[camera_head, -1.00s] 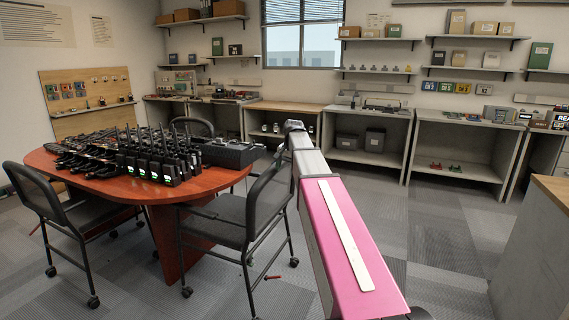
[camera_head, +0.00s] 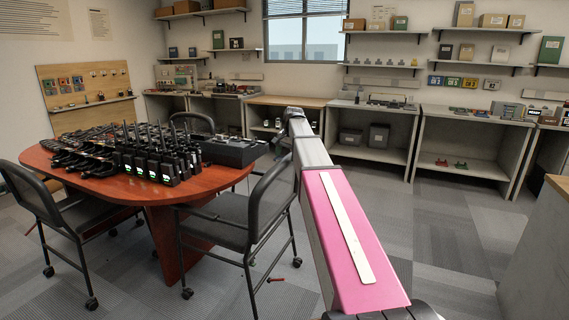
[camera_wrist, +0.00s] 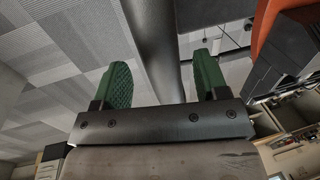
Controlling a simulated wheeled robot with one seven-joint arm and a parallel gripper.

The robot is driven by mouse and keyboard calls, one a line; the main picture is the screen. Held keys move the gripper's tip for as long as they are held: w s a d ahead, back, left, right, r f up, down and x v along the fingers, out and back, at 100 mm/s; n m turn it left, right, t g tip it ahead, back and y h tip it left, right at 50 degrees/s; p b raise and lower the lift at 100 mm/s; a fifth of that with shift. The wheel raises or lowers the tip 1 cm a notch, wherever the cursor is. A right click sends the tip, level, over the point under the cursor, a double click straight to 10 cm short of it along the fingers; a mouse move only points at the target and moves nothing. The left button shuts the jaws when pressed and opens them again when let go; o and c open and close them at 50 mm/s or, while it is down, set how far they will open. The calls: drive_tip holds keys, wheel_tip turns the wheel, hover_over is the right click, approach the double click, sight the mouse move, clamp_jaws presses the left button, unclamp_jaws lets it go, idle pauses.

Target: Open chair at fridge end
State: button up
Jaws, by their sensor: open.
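A dark mesh-backed chair (camera_head: 238,215) on casters stands at the right end of the red-brown oval table (camera_head: 205,186), in the head view. Its upper back is partly covered by my arm. A second chair (camera_head: 70,215) stands at the table's left front, and a third (camera_head: 195,122) is behind the table. In the wrist view, my gripper (camera_wrist: 160,62) is open, with its green fingers apart. A dark grey tube-like bar (camera_wrist: 152,30) runs between the fingers; I cannot tell whether they touch it. My fingers are not visible in the head view. No fridge is in view.
Several black radios (camera_head: 155,163) and a black case (camera_head: 235,149) crowd the table. Workbenches (camera_head: 462,115) line the back wall. A grey cabinet (camera_head: 540,250) stands at the right edge. Carpet (camera_head: 440,240) is clear between it and my arm. A small red item (camera_head: 275,280) lies by the chair.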

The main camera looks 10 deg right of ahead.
sight(285, 160)
drive_tip(key=shift+w+a+f, duration=0.15)
drive_tip(key=shift+f, duration=0.85)
drive_tip(key=shift+w+a+f, duration=0.1)
drive_tip(key=shift+a+f, duration=0.05)
drive_tip(key=shift+f, duration=0.8)
